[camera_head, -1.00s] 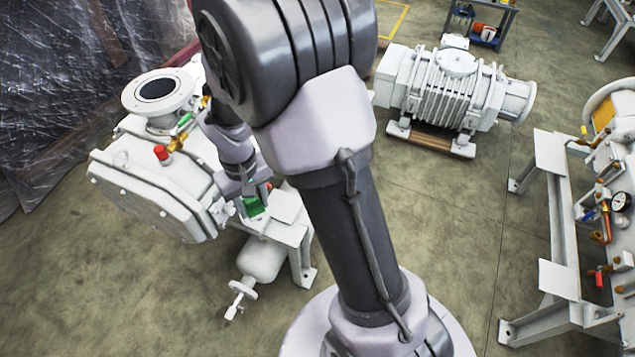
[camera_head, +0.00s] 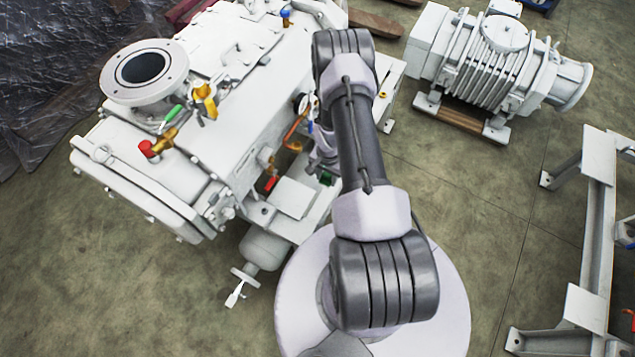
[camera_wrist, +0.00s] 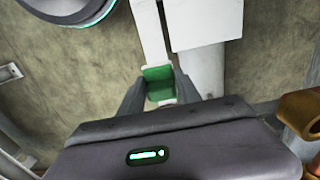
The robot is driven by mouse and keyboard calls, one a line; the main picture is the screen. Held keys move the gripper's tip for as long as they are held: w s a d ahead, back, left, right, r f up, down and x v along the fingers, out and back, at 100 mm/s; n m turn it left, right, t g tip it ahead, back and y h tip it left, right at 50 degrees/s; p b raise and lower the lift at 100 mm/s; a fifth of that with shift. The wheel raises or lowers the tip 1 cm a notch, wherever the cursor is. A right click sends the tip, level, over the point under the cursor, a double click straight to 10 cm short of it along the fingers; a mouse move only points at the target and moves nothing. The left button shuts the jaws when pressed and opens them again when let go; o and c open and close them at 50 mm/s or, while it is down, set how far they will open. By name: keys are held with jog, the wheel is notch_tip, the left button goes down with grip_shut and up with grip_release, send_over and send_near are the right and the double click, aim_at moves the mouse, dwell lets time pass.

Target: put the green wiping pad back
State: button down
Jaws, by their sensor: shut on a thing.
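The green wiping pad (camera_wrist: 158,84) is between the two fingertips of my gripper (camera_wrist: 159,92) in the wrist view. The jaws are shut on it. Beyond the pad are a narrow white beam, a flat white plate (camera_wrist: 206,22) and the floor. In the head view, a small part of the green pad (camera_head: 326,178) shows at my gripper (camera_head: 323,168), beside the large white vacuum machine (camera_head: 230,100). My arm hides much of the gripper. I cannot tell whether the pad touches anything below it.
A flat white plate (camera_head: 291,197) on the machine's frame lies left of my gripper. Red-handled and other coloured valves (camera_head: 270,183) stand close by. A ribbed white pump (camera_head: 490,68) stands at the back right, and a white frame (camera_head: 597,180) at the right. Floor between is clear.

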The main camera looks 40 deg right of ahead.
aim_at(327, 194)
jog(key=f+b, duration=0.1)
jog(key=f, duration=0.2)
jog(key=f+b, duration=0.1)
jog(key=f, duration=0.2)
jog(key=f+b, duration=0.1)
jog(key=f, duration=0.2)
jog(key=shift+s+f+b, duration=0.3)
jog(key=shift+s+b, duration=0.05)
jog(key=shift+b, duration=0.05)
jog(key=shift+r, duration=0.15)
jog(key=c, duration=0.8)
grip_release()
jog(key=shift+c, duration=0.2)
